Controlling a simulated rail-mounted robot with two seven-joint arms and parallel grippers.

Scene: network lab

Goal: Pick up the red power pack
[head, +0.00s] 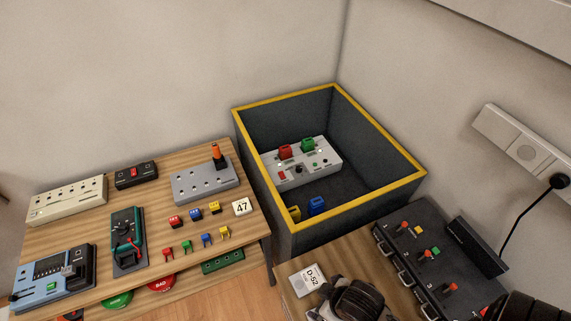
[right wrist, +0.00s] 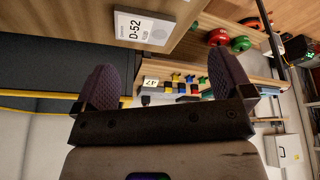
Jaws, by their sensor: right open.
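A chunky red block (head: 285,152), which looks like the red power pack, stands on a light grey device (head: 300,168) inside the yellow-rimmed dark crate (head: 243,165). A green block (head: 308,145) stands beside it. Yellow (head: 293,213) and blue (head: 317,205) blocks lie on the crate floor near its front wall. My right gripper is open and empty in the right wrist view (right wrist: 162,72), apart from the red block. The red block does not show in the right wrist view. My left gripper is out of view.
A left table (head: 75,221) holds devices, small coloured blocks and a "47" card (head: 242,207). A "D-52" card (head: 307,281) lies on the nearer table beside a dark panel with coloured knobs (head: 428,252). The crate's raised walls surround the blocks; its top is open.

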